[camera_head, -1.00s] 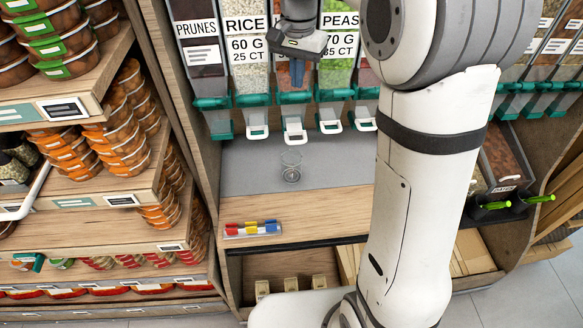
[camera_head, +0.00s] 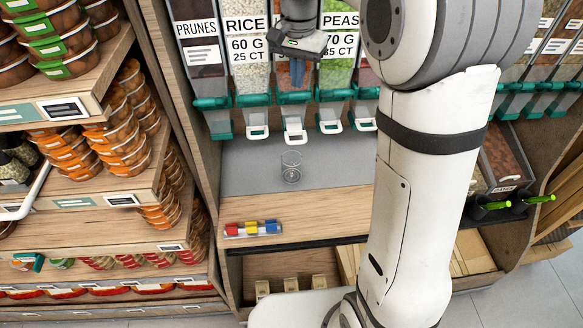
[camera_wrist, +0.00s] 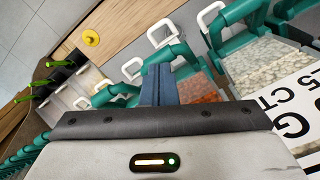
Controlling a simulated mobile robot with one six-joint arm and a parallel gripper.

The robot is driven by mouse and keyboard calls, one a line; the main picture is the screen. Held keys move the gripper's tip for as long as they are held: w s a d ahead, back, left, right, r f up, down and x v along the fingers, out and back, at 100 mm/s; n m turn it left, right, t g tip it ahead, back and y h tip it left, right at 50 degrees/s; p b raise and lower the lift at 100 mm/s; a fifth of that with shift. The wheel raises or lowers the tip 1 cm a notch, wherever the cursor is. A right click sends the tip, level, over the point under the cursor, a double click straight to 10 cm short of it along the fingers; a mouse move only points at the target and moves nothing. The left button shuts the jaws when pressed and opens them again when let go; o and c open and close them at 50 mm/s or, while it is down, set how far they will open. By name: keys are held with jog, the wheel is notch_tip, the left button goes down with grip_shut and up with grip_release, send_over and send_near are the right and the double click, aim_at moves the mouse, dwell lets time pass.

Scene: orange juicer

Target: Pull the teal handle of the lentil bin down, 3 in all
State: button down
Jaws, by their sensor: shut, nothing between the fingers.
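My gripper (camera_head: 297,84) points down in front of the bin between the rice and peas bins, its blue-grey fingers shut and empty. They also show in the wrist view (camera_wrist: 159,70). This bin holds orange-red lentils (camera_wrist: 198,89). Its teal handle (camera_head: 294,98) is just below the fingertips, with a white loop (camera_head: 295,137) hanging lower than the neighbouring loops. The handle also appears in the wrist view (camera_wrist: 180,50), beyond the fingertips. Whether the fingers touch it cannot be told. A clear glass (camera_head: 290,168) stands upright on the grey mat below; its contents are unclear.
The rice bin (camera_head: 250,80) is left and the peas bin (camera_head: 337,75) right, with similar teal handles close by. Coloured markers (camera_head: 252,228) lie at the wooden shelf's front edge. Stacked orange tubs (camera_head: 120,140) fill the left rack. The grey mat (camera_head: 245,165) is mostly clear.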

aim_at(298, 94)
jog(key=shift+f+b, duration=0.7)
jog(key=shift+f, duration=0.3)
jog(key=shift+s, duration=0.1)
jog(key=shift+f, duration=0.15)
jog(key=shift+s+f+b, duration=0.25)
jog(key=shift+f+b, duration=0.8)
jog(key=shift+f, duration=0.2)
jog(key=shift+s+f+b, duration=0.2)
jog(key=shift+f+b, duration=0.45)
jog(key=shift+f, duration=0.25)
